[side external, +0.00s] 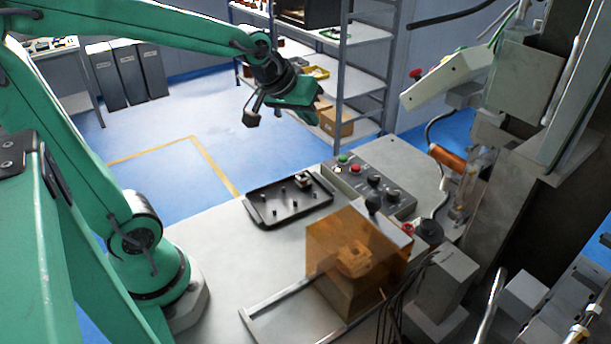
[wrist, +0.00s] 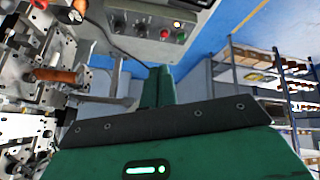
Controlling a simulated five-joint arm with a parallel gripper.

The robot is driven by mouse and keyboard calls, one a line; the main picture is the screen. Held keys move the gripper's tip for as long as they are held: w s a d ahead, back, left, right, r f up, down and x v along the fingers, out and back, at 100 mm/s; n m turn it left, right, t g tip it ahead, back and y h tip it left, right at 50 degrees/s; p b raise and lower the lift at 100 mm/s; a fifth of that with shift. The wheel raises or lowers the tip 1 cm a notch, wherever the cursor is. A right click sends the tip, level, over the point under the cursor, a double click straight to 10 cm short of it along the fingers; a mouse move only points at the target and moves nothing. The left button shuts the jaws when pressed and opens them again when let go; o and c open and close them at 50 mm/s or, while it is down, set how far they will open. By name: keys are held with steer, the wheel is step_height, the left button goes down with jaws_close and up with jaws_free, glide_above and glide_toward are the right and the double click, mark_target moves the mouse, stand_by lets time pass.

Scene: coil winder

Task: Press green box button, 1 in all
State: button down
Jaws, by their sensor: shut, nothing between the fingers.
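The grey button box (side external: 367,187) stands on the table, with a green button (side external: 343,158), a red button (side external: 355,168) and several dark knobs on its sloped face. In the wrist view the box (wrist: 148,19) is at the top, with the green button (wrist: 181,37) at its right end beside a lit red one. My gripper (side external: 321,104) is shut and empty, in the air well above the table and the box. In the wrist view my gripper (wrist: 158,72) points toward the box, below it in the picture, apart from the buttons.
A black tray (side external: 262,213) with small pegs lies left of the box. An amber clear cover (side external: 340,235) stands in front of it. The winder machine (side external: 540,190) fills the right side. A shelf rack (side external: 360,80) stands behind my gripper. The air above the box looks clear.

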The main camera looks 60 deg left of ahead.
steer(key=w+a+f+n, duration=0.3)
steer(key=w+a, duration=0.1)
steer(key=w, duration=0.5)
steer(key=n+t+y, duration=0.1)
steer(key=n+t, duration=0.1)
steer(key=n, duration=0.1)
glide_above(340, 160)
step_height(340, 160, down, 6)
steer(key=shift+f, duration=0.3)
steer(key=shift+f, duration=4.2)
